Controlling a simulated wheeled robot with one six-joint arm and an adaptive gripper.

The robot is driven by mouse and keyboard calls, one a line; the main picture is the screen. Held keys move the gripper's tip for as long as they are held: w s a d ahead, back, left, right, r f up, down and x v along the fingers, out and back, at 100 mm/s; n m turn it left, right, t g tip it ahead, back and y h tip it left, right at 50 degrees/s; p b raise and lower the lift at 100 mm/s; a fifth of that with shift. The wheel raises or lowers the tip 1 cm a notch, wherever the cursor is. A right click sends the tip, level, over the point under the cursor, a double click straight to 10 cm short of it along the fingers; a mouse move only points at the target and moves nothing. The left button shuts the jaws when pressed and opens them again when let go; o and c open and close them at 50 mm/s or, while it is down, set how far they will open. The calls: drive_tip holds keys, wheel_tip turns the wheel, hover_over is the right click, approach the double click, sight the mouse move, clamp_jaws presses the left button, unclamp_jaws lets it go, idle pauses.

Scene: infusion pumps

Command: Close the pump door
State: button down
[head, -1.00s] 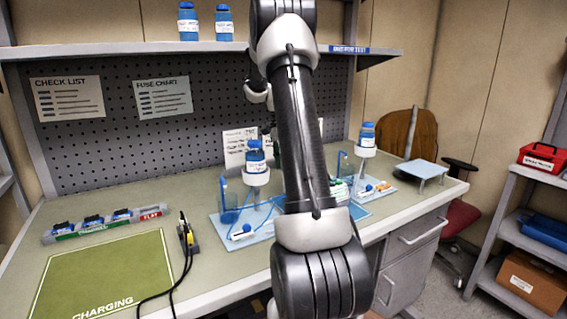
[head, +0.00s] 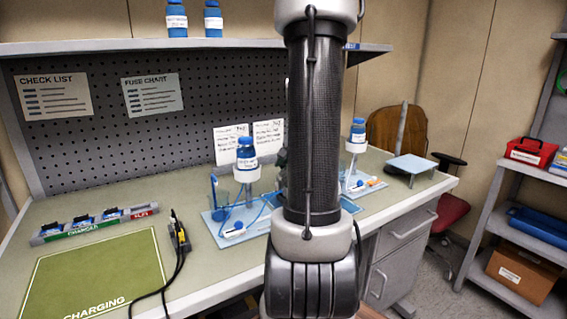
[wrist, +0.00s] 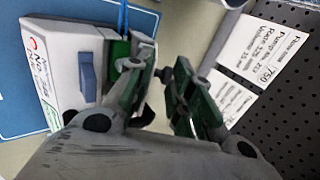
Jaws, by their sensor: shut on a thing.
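In the wrist view, the white pump (wrist: 65,60) with a blue latch piece (wrist: 87,76) and red and blue lettering lies at the left, on a blue mat (wrist: 20,112). My gripper (wrist: 160,95), with green finger pads, is beside the pump's right edge. Its left finger overlaps that edge, where the white door (wrist: 143,45) seems to be. The fingers are shut on what I take to be the door edge, but the contact is not clear. In the head view, my upright arm hides the gripper and pump.
Blue-capped bottles stand on holders at left (head: 246,153) and right (head: 357,133). Pegboard (head: 110,140) and a shelf (head: 130,47) stand behind.

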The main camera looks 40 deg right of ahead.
drive_tip(key=shift+s+a+f+t+h, duration=0.15)
drive_tip(key=shift+s+f+t, duration=0.2)
drive_tip(key=shift+t, duration=0.35)
drive_tip(key=shift+s+f+t+h, duration=0.2)
drive_tip(key=shift+s+t, duration=0.15)
drive_tip(key=shift+t, duration=0.35)
drive_tip(key=c, duration=1.3)
unclamp_jaws()
drive_tip(key=shift+c, duration=0.2)
drive_tip(key=shift+w+r, duration=0.1)
